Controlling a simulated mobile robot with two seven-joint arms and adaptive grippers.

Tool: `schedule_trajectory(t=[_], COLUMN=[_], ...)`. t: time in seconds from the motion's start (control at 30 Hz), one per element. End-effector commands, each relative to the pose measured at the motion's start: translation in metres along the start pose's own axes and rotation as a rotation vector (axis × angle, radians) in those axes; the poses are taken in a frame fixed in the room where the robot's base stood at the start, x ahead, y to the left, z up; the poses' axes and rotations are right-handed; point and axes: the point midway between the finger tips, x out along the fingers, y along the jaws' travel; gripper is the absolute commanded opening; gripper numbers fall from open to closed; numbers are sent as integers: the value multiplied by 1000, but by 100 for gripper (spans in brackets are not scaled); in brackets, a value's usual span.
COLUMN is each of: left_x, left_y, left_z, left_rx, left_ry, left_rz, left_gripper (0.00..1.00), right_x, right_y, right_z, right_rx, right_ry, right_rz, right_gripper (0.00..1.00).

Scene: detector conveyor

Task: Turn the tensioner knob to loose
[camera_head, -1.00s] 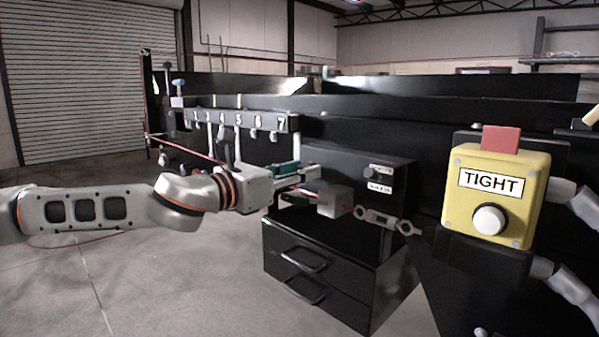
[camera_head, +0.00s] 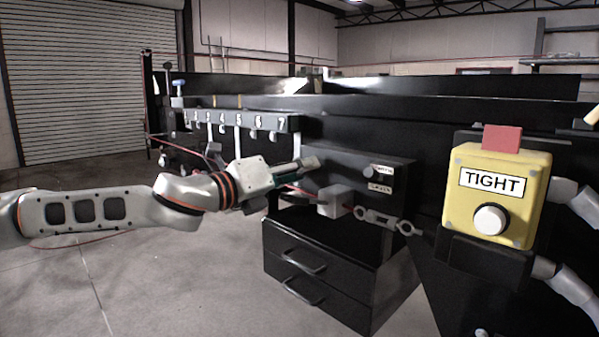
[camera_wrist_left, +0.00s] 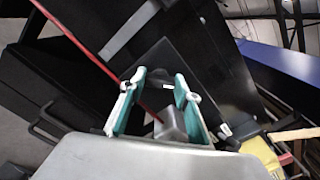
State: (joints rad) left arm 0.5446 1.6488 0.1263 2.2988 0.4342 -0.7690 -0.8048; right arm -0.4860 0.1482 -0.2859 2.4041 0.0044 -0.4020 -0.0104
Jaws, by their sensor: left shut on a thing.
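A small black knob (camera_head: 372,172) sits on the face of the black box (camera_head: 340,160), beside two small labels too small to read. My left gripper (camera_head: 307,164), with teal fingers and pale tips, is left of the knob and apart from it in the head view. The fingers (camera_wrist_left: 161,80) also show in the left wrist view, with a gap between them. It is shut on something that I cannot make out. A grey block (camera_head: 336,200) with a red cable lies below the fingers. The yellow unit (camera_head: 462,205) reads TIGHT and has a white round button (camera_head: 490,220).
A linked metal fitting (camera_head: 385,219) hangs right of the grey block. A numbered hook rack (camera_head: 240,120) is behind my left arm. A black drawer cabinet (camera_head: 330,270) stands below. The floor at the left front is clear.

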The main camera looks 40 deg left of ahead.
Motion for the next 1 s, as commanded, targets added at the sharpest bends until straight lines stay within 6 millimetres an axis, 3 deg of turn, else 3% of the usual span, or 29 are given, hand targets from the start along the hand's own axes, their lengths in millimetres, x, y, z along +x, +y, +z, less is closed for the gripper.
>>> schedule_trajectory(t=[0.6,1.0], left_x=[0,0], left_y=[1,0], left_z=[-5,-5], left_rx=[-582,-844], left_ry=[7,9], left_rz=[3,3], left_gripper=[10,10], right_x=[3,3], right_y=[-4,-4], right_z=[-6,-14], right_rx=[21,29], right_ry=[18,35], right_rz=[-6,-7], right_gripper=[40,40])
